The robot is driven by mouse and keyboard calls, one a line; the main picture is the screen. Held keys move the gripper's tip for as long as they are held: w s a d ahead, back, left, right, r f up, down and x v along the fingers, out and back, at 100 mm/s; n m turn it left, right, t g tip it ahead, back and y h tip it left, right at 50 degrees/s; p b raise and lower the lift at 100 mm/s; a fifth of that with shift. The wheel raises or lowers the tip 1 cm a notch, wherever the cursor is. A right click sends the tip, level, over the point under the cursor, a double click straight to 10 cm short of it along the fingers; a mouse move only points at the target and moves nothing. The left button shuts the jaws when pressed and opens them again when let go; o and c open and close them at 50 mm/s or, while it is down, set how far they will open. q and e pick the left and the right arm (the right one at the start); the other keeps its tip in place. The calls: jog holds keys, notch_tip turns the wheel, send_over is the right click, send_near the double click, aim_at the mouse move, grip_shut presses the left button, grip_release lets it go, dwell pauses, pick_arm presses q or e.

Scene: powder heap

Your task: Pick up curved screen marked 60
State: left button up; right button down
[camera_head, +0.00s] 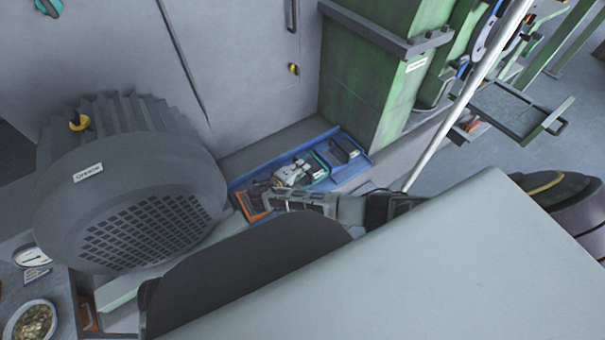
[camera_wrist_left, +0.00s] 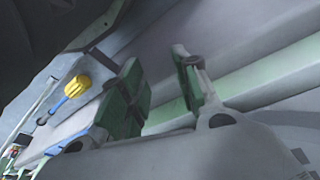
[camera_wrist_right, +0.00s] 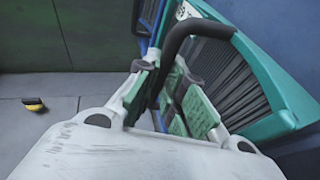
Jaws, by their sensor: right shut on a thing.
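A screen with a teal frame and dark slatted mesh (camera_wrist_right: 230,70) fills the right of the right wrist view, with a curved black handle (camera_wrist_right: 185,35). A small mark on its frame is too small to read. My right gripper (camera_wrist_right: 172,98) is shut on the black handle. In the head view the gripper (camera_head: 297,173) is at the blue tray (camera_head: 235,187), and the teal frame (camera_head: 319,172) shows beside it. I cannot tell whether the screen still rests in the tray. My left gripper (camera_wrist_left: 162,90) is open and empty in the left wrist view.
An orange-framed screen (camera_head: 252,207) and a dark screen (camera_head: 345,151) lie on either side in the tray. A large grey motor housing (camera_head: 140,190) stands left; a green column (camera_head: 375,80) rises behind. A yellow-handled tool (camera_wrist_left: 78,87) lies near my left gripper.

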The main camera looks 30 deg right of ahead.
pick_arm(q)
jog(key=shift+w+r, duration=0.15)
jog(key=shift+r, duration=0.1)
pick_arm(e)
jog(key=shift+r, duration=0.1)
